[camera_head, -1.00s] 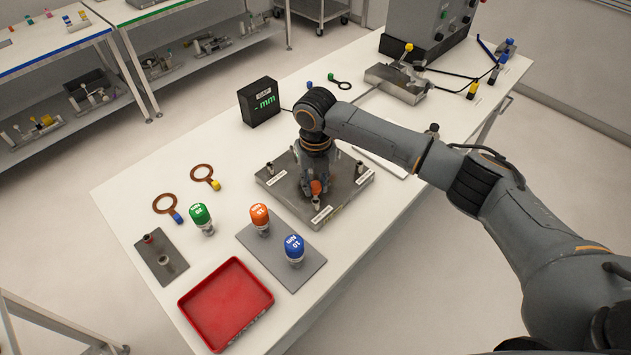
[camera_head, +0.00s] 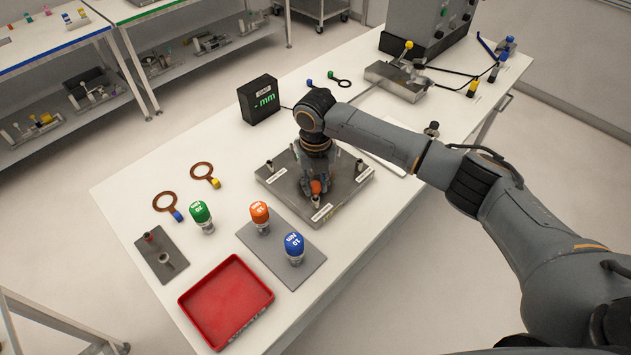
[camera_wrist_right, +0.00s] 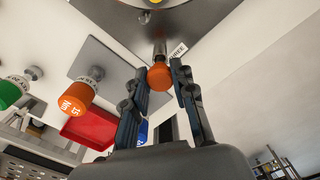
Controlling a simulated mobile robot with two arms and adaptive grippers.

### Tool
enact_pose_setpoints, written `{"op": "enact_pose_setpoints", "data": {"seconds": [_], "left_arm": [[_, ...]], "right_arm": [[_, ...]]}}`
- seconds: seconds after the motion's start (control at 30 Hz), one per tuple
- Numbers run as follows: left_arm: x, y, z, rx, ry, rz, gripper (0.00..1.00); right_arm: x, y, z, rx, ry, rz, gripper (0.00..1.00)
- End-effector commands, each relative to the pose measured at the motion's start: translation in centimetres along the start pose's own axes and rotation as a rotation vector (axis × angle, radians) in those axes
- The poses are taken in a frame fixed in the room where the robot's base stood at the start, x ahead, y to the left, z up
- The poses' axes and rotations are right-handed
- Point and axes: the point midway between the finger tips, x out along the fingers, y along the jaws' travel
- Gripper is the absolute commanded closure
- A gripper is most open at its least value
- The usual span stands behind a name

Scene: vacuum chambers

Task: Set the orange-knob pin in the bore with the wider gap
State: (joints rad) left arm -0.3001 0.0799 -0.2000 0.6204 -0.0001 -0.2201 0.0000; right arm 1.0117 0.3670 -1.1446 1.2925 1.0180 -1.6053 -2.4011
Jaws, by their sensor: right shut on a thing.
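The orange-knob pin shows its round orange knob (camera_head: 316,187) near the front corner of a grey metal plate (camera_head: 276,188) with several short posts and white labels. In the right wrist view the knob (camera_wrist_right: 159,77) sits between the fingers of my right gripper (camera_wrist_right: 160,75), and a metal shank or post lies beyond it next to a label. My right gripper (camera_head: 315,186) points down over the plate and is shut on the pin. I cannot tell how deep the pin is, nor which gap is wider. My left gripper is out of view.
A display reading "- mm" (camera_head: 259,101) stands behind the plate. Green (camera_head: 201,217), orange (camera_head: 260,217) and blue (camera_head: 294,248) capped tools stand front left, near a red tray (camera_head: 226,301) and a small grey plate (camera_head: 161,254). Ringed tags (camera_head: 205,172) lie at left.

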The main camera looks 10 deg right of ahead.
Motion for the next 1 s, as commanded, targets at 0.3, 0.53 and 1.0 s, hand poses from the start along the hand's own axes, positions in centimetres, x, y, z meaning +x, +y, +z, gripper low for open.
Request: {"op": "enact_pose_setpoints", "data": {"seconds": [0.3,0.53,1.0], "left_arm": [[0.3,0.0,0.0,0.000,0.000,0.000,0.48],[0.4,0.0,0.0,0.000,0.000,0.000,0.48],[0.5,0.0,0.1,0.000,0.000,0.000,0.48]], "right_arm": [[0.7,0.0,0.0,0.000,0.000,0.000,1.00],[1.0,0.0,0.0,-0.001,0.000,0.000,1.00],[1.2,0.0,0.0,0.000,0.000,0.000,1.00]]}}
